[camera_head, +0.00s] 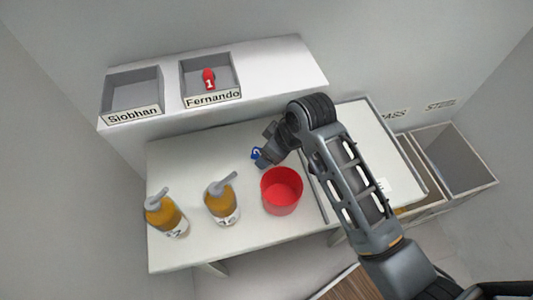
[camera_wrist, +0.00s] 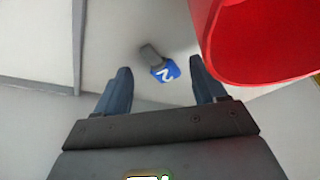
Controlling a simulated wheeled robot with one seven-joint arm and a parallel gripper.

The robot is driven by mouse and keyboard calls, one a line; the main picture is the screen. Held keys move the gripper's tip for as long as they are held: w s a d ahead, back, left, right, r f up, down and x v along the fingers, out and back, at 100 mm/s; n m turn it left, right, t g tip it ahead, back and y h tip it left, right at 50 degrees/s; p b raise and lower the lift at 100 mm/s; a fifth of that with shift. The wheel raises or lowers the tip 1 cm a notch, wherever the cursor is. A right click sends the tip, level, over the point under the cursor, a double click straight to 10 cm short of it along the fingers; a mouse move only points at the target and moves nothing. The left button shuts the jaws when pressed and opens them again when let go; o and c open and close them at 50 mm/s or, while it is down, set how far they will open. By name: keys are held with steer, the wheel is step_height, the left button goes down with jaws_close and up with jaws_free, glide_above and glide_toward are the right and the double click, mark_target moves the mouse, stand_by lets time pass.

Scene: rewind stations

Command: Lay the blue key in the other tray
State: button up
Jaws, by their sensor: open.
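The blue key (camera_head: 256,153), marked 2, lies on the white table beside my gripper in the head view. In the wrist view the blue key (camera_wrist: 164,71) shows with its grey end, between and beyond my fingertips. My gripper (camera_wrist: 160,80) is open and empty; it also shows low over the table in the head view (camera_head: 262,160). The Siobhan tray (camera_head: 132,112) on the raised shelf looks empty. The Fernando tray (camera_head: 211,99), to its right, holds a red key (camera_head: 209,79) marked 1.
A red bowl (camera_head: 282,191) stands close to my gripper and shows at right in the wrist view (camera_wrist: 262,45). Two amber pump bottles (camera_head: 166,215) (camera_head: 221,201) stand at the table's left front. Open bins (camera_head: 455,160) are at the right. The table's back left is clear.

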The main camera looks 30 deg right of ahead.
steer(key=shift+x, duration=1.1)
steer(key=c, duration=1.2)
